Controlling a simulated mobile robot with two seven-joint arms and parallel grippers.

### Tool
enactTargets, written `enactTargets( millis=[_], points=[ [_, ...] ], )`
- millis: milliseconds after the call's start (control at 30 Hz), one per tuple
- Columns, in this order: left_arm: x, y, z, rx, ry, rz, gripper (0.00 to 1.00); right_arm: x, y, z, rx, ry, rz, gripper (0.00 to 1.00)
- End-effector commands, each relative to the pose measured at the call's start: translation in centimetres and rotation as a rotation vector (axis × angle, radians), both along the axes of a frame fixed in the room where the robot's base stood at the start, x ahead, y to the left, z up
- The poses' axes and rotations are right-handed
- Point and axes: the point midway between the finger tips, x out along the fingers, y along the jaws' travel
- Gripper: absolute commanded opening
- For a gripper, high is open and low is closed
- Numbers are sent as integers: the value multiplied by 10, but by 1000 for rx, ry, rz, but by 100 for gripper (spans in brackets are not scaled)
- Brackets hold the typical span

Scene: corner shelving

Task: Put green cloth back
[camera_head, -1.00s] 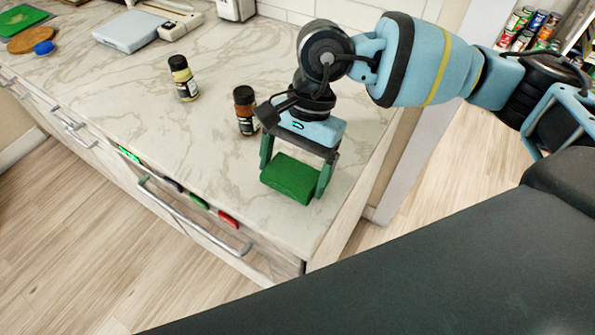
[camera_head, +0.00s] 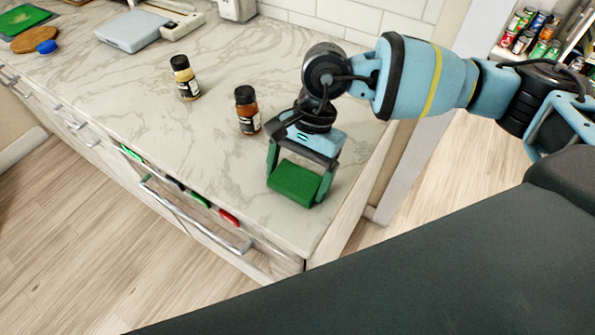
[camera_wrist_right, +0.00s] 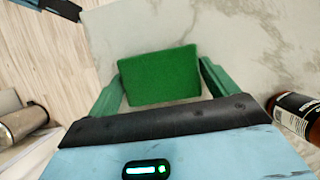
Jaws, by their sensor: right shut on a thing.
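The green cloth (camera_head: 295,184) is a thick, block-shaped green pad near the front right corner of the counter. My right gripper (camera_head: 298,188) is shut on it, with one green finger at each side. In the right wrist view the cloth (camera_wrist_right: 160,76) sits between the two fingers of the gripper (camera_wrist_right: 160,85), over the pale counter. I cannot tell whether its underside touches the counter. My left gripper is not in view.
A brown-red spice bottle (camera_head: 248,112) stands close to the left of my right gripper; a yellowish one (camera_head: 185,78) stands farther left. The marble counter (camera_head: 150,95) has free room around them. A slightly open drawer (camera_head: 195,222) with coloured items shows at the front.

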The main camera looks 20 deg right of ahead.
Motion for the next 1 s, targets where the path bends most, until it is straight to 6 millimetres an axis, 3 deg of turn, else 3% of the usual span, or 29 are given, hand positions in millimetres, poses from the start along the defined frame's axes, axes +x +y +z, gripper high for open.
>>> enactTargets(
  millis=[33,267,300,367,867,1000],
  points=[
    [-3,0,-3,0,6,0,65,-2,0,-9,-5,9,0,61],
    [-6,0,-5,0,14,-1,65,-3,-1,-16,-7,12,-1,61],
    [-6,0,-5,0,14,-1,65,-3,0,-16,-6,11,-1,91],
    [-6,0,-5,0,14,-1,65,-3,-1,-17,-7,12,-1,99],
    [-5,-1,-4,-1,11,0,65,-3,-1,-17,-8,14,1,100],
    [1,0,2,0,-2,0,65,-3,-1,-7,-10,10,3,100]
  ],
)
